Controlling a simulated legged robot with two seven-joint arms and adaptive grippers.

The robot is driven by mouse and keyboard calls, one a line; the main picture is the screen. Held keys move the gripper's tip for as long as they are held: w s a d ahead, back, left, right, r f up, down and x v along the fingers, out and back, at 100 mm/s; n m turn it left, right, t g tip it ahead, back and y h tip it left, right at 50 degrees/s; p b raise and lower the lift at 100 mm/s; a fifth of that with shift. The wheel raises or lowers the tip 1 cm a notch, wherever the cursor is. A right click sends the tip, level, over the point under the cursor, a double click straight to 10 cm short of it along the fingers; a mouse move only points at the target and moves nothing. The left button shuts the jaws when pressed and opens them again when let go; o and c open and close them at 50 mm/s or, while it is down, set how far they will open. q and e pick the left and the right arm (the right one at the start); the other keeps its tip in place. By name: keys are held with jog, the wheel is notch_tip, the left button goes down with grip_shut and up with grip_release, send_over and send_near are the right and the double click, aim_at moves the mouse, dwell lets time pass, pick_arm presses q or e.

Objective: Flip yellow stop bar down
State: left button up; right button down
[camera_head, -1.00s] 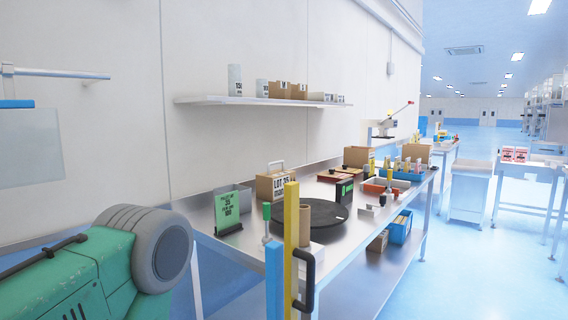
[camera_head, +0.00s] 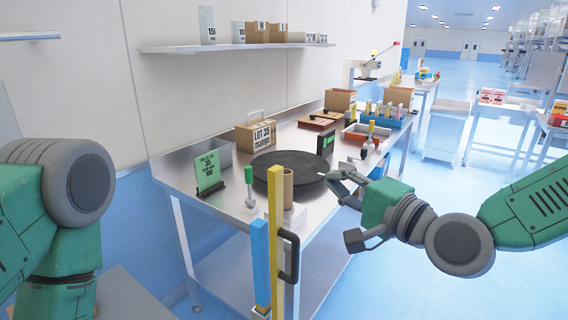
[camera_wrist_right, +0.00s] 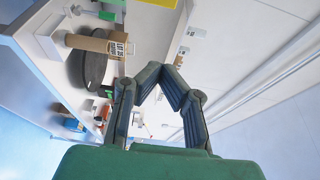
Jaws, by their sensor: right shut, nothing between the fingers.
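The yellow stop bar (camera_head: 275,240) stands upright at the near corner of the steel table, with a black handle (camera_head: 291,258) on its side. A blue post (camera_head: 259,262) stands just left of it. In the right wrist view a yellow piece (camera_wrist_right: 160,3), likely the bar, shows at the top edge. My right gripper (camera_head: 334,178) is over the table's right edge, right of the bar and apart from it. It is shut and empty; its fingers also show in the right wrist view (camera_wrist_right: 160,78). My left arm shows at the left, but its gripper is out of view.
A black round turntable (camera_head: 288,172) lies behind the bar, with a brown tube (camera_head: 288,188) in front of it. A green sign (camera_head: 208,172) and a green-topped lever (camera_head: 249,190) stand left. A mango box (camera_head: 257,137) and bins are further back.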

jog(key=shift+d, duration=0.1)
jog(key=p+x, duration=0.2)
jog(key=x, duration=0.8)
jog(key=s+a, duration=0.2)
jog(key=s, duration=0.1)
jog(key=shift+s+f+p, duration=0.1)
jog(key=shift+s+p, duration=0.1)
jog(key=shift+p, duration=0.2)
